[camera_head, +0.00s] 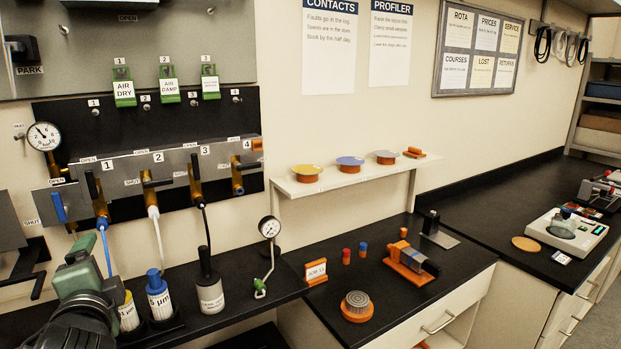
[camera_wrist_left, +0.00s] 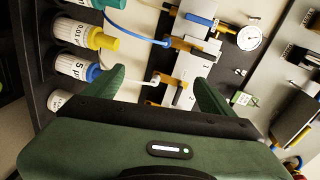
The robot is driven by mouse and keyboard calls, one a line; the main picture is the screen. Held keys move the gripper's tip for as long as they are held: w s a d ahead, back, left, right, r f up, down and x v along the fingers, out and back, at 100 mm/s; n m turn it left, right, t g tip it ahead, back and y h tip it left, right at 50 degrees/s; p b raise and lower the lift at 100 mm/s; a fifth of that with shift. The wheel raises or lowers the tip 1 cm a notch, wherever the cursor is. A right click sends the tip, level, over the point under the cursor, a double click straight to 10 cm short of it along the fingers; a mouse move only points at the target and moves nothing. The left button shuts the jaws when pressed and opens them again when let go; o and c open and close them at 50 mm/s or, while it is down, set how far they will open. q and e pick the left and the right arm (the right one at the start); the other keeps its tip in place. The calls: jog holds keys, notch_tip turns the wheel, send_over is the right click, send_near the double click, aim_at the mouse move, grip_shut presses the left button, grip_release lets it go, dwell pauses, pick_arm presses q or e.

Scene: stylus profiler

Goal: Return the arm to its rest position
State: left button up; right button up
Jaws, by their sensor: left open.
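My left gripper (camera_head: 82,250) is in the lower left of the head view, dark green with a black wrist. It is in front of the valve panel, above the filter bottles. In the left wrist view its two green fingers (camera_wrist_left: 160,88) are spread apart with nothing held between them. Beyond them show the valve bars and a gauge (camera_wrist_left: 249,38). My arm hides part of the bench below. My right gripper is not in view.
Hoses hang from the valves (camera_head: 152,181). A gauge stand (camera_head: 268,228) is right of them. The bench front right of the stand is partly clear.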

pick_arm(q)
jog(key=s+d+f+n+g+h, duration=0.1)
jog(key=s+d+f+g, duration=0.15)
jog(key=f, duration=0.55)
jog(key=s+d+f+n+g+h, duration=0.1)
jog(key=s+d+f+h, duration=0.15)
jog(key=f, duration=0.45)
jog(key=s+d+f+n+g+h, duration=0.1)
jog(key=s+d+f+n+g, duration=0.2)
jog(key=f, duration=0.5)
jog(key=s+d+f+n+g+h, duration=0.2)
jog(key=s+d+f, duration=0.2)
jog(key=s+f, duration=0.4)
jog(key=s+d+f+n+g+h, duration=0.1)
jog(key=s+d+f+n+g, duration=0.15)
jog(key=s+f, duration=0.6)
jog(key=s+f+g, duration=0.1)
jog(key=s+f, duration=0.1)
jog(key=f, duration=1)
jog(key=s+f, duration=0.2)
jog(key=f, duration=1)
jog(key=s+a+f+g, duration=0.1)
jog(key=s+a+f, duration=0.1)
jog(key=s+f, duration=1.3)
jog(key=shift+s+a+m, duration=0.25)
jog(key=shift+s+m, duration=0.2)
jog(key=shift+s, duration=0.35)
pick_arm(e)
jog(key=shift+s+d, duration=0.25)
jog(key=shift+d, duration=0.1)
